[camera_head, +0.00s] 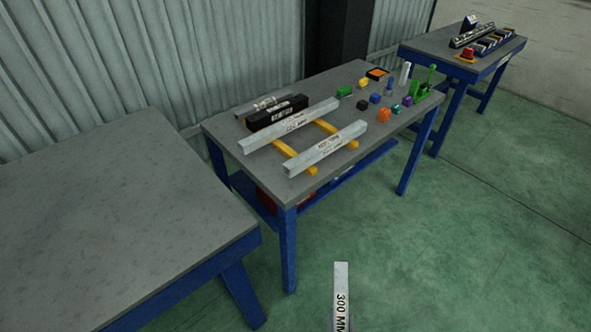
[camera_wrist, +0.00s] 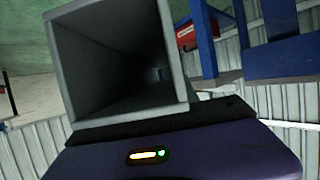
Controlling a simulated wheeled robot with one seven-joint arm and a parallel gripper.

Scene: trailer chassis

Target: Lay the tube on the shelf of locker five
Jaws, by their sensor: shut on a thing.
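A grey square tube (camera_head: 342,285) marked "300 MM" rises into the bottom middle of the head view, over the green floor. The wrist view looks into the open end of this hollow tube (camera_wrist: 85,65) from close by. My gripper (camera_wrist: 160,128) is shut on the tube, and its dark body fills the bottom of the wrist view. The fingertips are mostly hidden by the tube. In the head view my gripper is out of frame. No locker or locker shelf can be made out in either view.
A bare grey table (camera_head: 110,215) stands at the left. The middle table (camera_head: 350,85) carries two labelled grey bars on yellow supports, a black box and several small coloured parts. A third table (camera_head: 425,50) stands at the back right. Green floor (camera_head: 480,240) is clear at the right.

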